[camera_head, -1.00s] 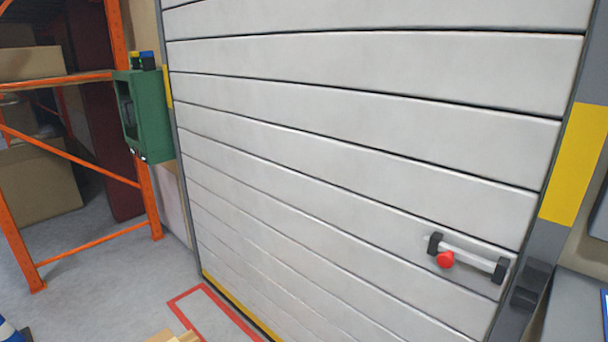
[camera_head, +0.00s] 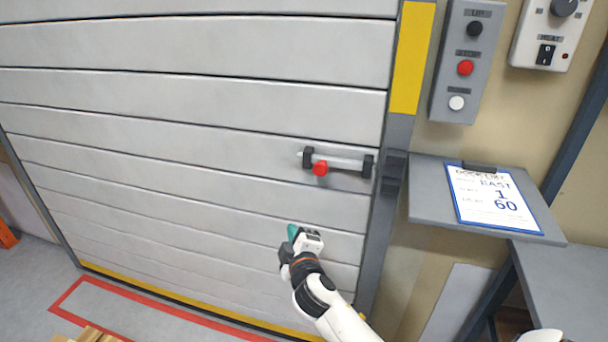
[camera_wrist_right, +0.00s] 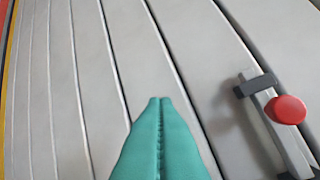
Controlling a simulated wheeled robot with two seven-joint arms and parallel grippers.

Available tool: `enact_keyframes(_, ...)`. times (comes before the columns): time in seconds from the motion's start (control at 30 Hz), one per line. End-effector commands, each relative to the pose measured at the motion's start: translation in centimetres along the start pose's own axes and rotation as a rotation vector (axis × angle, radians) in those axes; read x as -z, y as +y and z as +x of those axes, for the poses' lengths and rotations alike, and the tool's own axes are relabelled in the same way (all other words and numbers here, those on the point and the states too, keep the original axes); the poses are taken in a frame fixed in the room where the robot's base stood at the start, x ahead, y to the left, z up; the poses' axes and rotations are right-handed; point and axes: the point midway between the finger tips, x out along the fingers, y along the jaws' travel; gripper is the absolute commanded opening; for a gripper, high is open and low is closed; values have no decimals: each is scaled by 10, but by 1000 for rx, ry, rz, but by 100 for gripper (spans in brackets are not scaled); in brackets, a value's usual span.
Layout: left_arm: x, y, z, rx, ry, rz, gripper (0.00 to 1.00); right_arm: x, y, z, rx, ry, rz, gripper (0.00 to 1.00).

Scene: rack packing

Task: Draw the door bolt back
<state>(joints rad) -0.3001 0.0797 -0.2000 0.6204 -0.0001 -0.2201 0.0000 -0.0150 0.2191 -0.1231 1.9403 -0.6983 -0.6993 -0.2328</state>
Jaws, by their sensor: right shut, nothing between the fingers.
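The door bolt (camera_head: 342,163) is a light grey bar in black brackets on the slatted grey door (camera_head: 200,95), near its right edge. Its red knob (camera_head: 320,169) is at the bar's left end, by the left bracket. My right gripper (camera_head: 292,231) is below and a little left of the knob, apart from it. Its teal fingers are shut with nothing between them. In the right wrist view the closed fingertips (camera_wrist_right: 160,101) point along the door, and the red knob (camera_wrist_right: 286,110) is to their right. My left gripper is not in view.
A dark latch block (camera_head: 395,164) sits on the door post, right of the bolt. A button box (camera_head: 470,20) hangs on the wall at the upper right. A grey shelf (camera_head: 430,192) with a clipboard (camera_head: 492,197) juts out on the right. The door face around the knob is clear.

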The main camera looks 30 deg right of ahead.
Motion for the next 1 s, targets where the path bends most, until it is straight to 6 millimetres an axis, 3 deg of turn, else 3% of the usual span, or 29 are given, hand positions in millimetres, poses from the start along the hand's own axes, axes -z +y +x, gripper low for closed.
enact_keyframes(0.03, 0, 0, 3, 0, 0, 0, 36, -14, -37, -8, 84, -22, -7, 0)
enact_keyframes(0.1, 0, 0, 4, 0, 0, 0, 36, -27, -75, -19, 172, -36, -16, 0)
enact_keyframes(0.23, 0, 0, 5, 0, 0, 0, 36, -38, -115, -35, 267, -47, -23, 0)
enact_keyframes(0.33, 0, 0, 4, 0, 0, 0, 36, -40, -126, -36, 289, -47, -25, 0)
enact_keyframes(0.47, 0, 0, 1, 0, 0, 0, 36, -42, -131, -22, 291, -47, -27, 0)
enact_keyframes(0.9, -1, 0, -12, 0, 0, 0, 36, -46, -154, 59, 287, -47, -24, 0)
enact_keyframes(1.0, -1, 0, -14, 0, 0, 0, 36, -29, -150, 53, 283, -46, -27, 0)
